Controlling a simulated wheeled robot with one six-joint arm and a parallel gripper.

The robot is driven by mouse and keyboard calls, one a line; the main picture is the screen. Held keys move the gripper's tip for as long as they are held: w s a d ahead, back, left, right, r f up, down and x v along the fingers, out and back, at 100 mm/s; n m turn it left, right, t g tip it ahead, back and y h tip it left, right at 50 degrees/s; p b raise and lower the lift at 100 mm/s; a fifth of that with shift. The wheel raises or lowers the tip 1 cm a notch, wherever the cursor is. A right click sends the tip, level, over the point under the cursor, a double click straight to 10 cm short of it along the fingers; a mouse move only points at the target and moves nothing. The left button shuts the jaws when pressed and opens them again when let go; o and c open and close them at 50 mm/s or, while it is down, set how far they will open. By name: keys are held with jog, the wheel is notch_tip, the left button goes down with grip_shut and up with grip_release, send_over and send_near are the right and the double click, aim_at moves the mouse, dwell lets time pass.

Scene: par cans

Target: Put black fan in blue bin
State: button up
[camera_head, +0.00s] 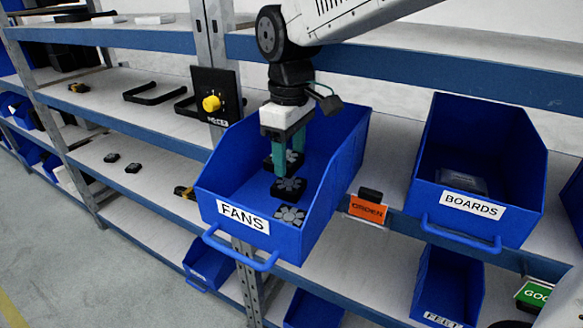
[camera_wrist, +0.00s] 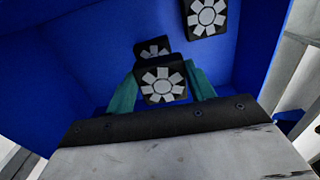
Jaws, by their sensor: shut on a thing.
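A blue bin labelled FANS (camera_head: 338,190) sits on the shelf with its front sticking out. My gripper (camera_head: 286,163) reaches down into it. Its teal fingers are shut on a black fan (camera_head: 292,159) with a grey-white rotor. The same held fan (camera_wrist: 162,86) shows between the fingers in the wrist view. Two other black fans are in the bin: a middle fan (camera_head: 289,188) and a front fan (camera_head: 290,216). In the wrist view one of them (camera_wrist: 152,48) is partly hidden behind the held fan. I cannot tell whether the held fan touches the bin floor.
A blue bin labelled BOARDS (camera_head: 510,190) stands to the right, with a grey item in it. More blue bins (camera_head: 448,285) are on the lower shelf. A blue shelf beam (camera_head: 450,72) runs just above the bins. A metal post (camera_head: 206,40) and black panel with yellow knob (camera_head: 211,103) stand left.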

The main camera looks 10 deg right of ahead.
aim_at(290, 158)
jog(key=shift+f, duration=1.8)
jog(key=shift+f, duration=0.2)
jog(key=shift+f, duration=0.15)
jog(key=o, duration=1)
jog(key=shift+c, duration=0.2)
notch_tip(290, 158, up, 13)
jog(key=shift+f, duration=0.1)
